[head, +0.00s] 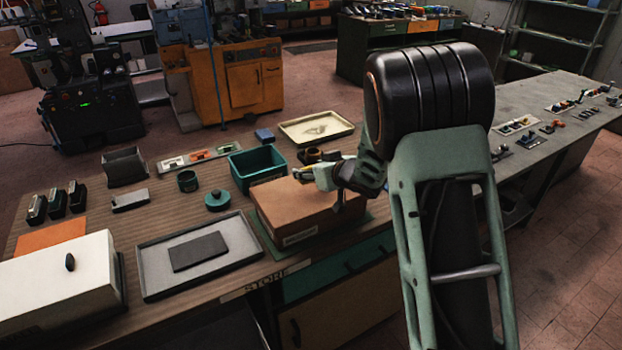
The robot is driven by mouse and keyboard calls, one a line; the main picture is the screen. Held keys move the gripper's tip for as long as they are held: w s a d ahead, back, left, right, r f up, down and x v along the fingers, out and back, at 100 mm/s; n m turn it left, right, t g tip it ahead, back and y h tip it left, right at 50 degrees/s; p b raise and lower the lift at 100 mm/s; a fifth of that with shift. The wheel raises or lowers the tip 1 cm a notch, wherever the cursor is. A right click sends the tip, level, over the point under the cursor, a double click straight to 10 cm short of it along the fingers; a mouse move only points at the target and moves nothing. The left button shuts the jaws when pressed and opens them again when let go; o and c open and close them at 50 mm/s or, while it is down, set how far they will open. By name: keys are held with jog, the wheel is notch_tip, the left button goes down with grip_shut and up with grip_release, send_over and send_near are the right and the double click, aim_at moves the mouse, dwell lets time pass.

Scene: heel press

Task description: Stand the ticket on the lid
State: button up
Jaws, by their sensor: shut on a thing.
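My gripper (306,174) is at the far side of the brown box (300,208), low over its top. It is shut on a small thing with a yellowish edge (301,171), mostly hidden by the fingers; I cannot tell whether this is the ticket. I cannot tell whether it touches the box. Several things could be the lid: the brown box's flat top, the small round teal lid (217,200) with a knob lying to the left, or the white cover (62,285) with a black knob at the front left.
A grey tray (150,290) holding a dark slab lies left of the box. A dark open holder (125,167) is at the back left. Bare wood shows between them.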

aim_at(311, 189)
jog(key=shift+w+f, duration=0.45)
jog(key=shift+f, duration=0.1)
jog(key=shift+w+f, duration=0.1)
jog(key=shift+f, duration=1.5)
jog(key=shift+f, duration=0.1)
jog(key=o, duration=0.7)
jog(key=shift+o, duration=0.2)
